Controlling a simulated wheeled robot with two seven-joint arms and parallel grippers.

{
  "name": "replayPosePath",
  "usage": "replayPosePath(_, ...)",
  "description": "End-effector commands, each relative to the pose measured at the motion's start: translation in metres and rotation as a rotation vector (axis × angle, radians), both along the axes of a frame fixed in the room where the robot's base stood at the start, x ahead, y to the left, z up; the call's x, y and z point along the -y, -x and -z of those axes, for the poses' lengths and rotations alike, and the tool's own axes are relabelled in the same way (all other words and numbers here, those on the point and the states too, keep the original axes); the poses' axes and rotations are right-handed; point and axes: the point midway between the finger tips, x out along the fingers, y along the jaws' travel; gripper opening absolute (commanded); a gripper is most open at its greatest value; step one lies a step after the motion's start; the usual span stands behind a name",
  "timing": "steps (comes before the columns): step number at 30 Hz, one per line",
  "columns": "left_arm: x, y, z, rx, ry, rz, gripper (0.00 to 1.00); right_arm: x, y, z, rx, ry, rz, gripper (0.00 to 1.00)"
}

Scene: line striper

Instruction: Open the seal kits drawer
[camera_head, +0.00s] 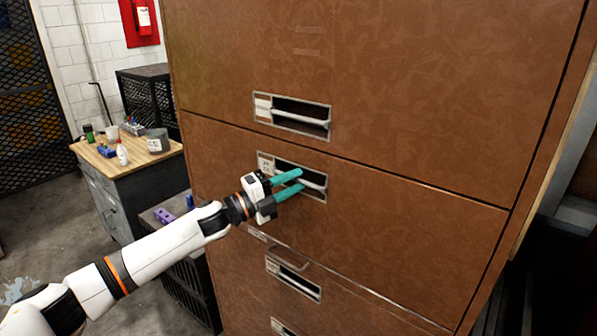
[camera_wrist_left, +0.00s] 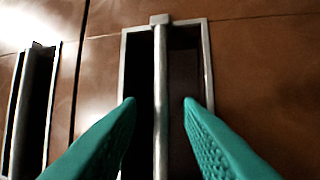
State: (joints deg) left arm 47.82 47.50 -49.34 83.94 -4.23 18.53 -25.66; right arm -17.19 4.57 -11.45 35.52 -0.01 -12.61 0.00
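A tall brown filing cabinet (camera_head: 400,120) has several stacked drawers with recessed silver handles. My left gripper (camera_head: 300,182) is at the handle (camera_head: 316,185) of the second visible drawer from the top. Its teal fingers are open, one above and one below the handle bar. In the left wrist view, the bar (camera_wrist_left: 160,85) runs between the two fingertips (camera_wrist_left: 158,102), with gaps on both sides. Each handle has a small label beside it; I cannot read which one says seal kits. My right gripper is not in view.
Other handles sit above (camera_head: 300,118) and below (camera_head: 295,283). A workbench (camera_head: 125,160) with bottles and small items stands at the left, near a black cabinet (camera_head: 148,95). A fire extinguisher (camera_head: 143,18) hangs on the back wall. The floor at lower left is clear.

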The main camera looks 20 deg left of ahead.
Motion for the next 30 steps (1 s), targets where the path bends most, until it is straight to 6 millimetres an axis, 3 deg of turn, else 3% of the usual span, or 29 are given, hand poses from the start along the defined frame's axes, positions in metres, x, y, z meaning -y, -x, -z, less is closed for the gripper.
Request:
replayPosePath(6,0.0125,-0.0134,-0.0036,-0.001,0.0,0.0,0.32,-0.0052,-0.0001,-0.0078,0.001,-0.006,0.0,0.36)
replayPosePath(15,0.0137,-0.0146,-0.0024,-0.001,0.0,0.0,0.32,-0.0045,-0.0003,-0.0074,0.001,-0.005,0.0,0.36)
replayPosePath(21,0.0134,-0.0145,-0.0025,-0.001,0.0,0.0,0.0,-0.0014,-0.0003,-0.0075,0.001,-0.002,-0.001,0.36)
replayPosePath(30,0.0129,-0.014,-0.0023,-0.002,0.0,-0.001,0.0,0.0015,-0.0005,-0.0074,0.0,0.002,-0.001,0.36)
